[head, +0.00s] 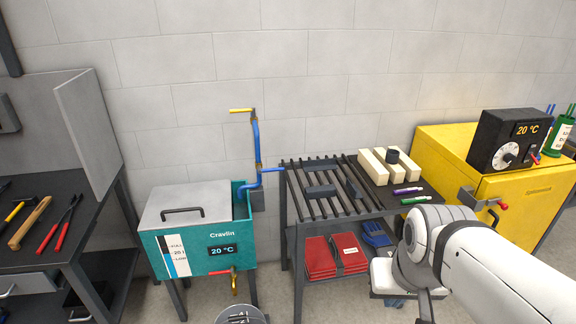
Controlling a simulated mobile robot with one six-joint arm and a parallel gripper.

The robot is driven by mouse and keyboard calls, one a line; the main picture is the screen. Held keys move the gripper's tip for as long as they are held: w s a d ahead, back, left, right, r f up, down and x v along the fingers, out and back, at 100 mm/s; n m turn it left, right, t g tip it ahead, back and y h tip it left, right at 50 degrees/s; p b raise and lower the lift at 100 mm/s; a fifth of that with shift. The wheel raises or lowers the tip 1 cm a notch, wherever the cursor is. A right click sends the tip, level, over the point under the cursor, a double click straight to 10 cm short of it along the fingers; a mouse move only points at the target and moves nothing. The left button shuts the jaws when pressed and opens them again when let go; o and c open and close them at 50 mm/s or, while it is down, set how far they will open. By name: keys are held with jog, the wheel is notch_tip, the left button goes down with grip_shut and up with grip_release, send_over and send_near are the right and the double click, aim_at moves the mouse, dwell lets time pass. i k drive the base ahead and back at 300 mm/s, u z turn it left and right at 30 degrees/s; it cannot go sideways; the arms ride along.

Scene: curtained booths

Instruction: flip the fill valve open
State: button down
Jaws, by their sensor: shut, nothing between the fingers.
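A blue fill pipe (257,140) runs down the wall and bends into the back right corner of the teal tank (190,250). A yellow lever (241,110) at its top points left, crosswise to the pipe. A blue lever (272,170) lower down, by a brass fitting, points right, also crosswise. I cannot tell which lever is the fill valve's. The tank has a grey lid (185,205), a level gauge (174,255) and a display reading 20 °C. My arm reaches in from the lower right, over the floor; my gripper is not visible.
A red-handled tap (220,272) is on the tank's front, above a bucket (242,316). A slatted rack table (320,190) stands right of the tank, then a yellow cabinet (500,180). A tool bench (55,215) is at left.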

aim_at(260, 170)
jog(key=z, duration=0.35)
jog(key=i, duration=1.7)
jog(key=u, duration=0.3)
